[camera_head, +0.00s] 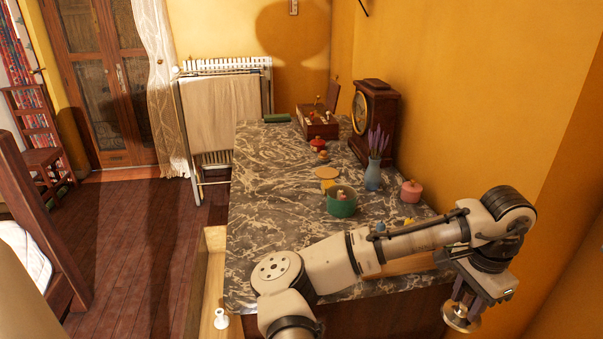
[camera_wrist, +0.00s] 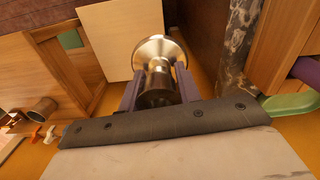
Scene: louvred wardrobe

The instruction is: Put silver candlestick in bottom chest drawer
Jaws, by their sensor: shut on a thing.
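The silver candlestick (camera_head: 460,318) is in my gripper (camera_head: 467,300), to the right of the chest in the head view. In the wrist view the candlestick (camera_wrist: 158,52) sits between the two fingers of my gripper (camera_wrist: 158,85), its round flared end pointing away from the palm. The fingers are shut on its narrower part. The marble-topped chest (camera_head: 265,225) stands in the middle of the head view. A pale wooden open drawer (camera_head: 209,280) juts from its left side. Its level in the chest is hard to tell, and most of its inside is hidden.
A small white object (camera_head: 221,318) shows at the drawer. The chest top carries a green pot (camera_head: 341,201), a blue vase (camera_head: 373,174), a pink pot (camera_head: 411,191) and a clock (camera_head: 375,120). The yellow wall is close on the right. The floor (camera_head: 125,240) at left is clear.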

